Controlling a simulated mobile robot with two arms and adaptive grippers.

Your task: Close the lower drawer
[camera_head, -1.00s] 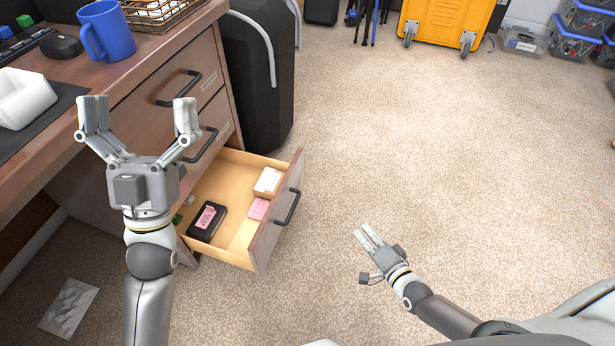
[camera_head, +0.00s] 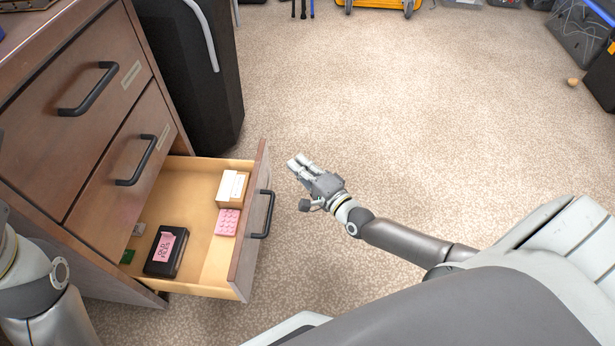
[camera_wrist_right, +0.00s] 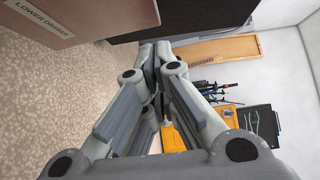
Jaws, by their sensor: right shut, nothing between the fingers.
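The lower drawer (camera_head: 190,225) is pulled out of the brown wooden desk in the head view. Its front panel (camera_head: 250,225) has a black handle (camera_head: 265,214). Inside lie a black box with a pink label (camera_head: 166,251), a pink block (camera_head: 228,222) and a small white-topped box (camera_head: 232,187). My right gripper (camera_head: 298,163) is shut and empty, just right of the drawer front and apart from it. The "lower drawer" label (camera_wrist_right: 43,17) shows at the upper left of the right wrist view. My left arm shows at the lower left edge, but its fingers are out of frame.
Two closed drawers with handles (camera_head: 88,89) (camera_head: 136,161) sit above the open one. A black case (camera_head: 190,80) stands behind the drawer, beside the desk. Storage bins (camera_head: 580,45) stand far right.

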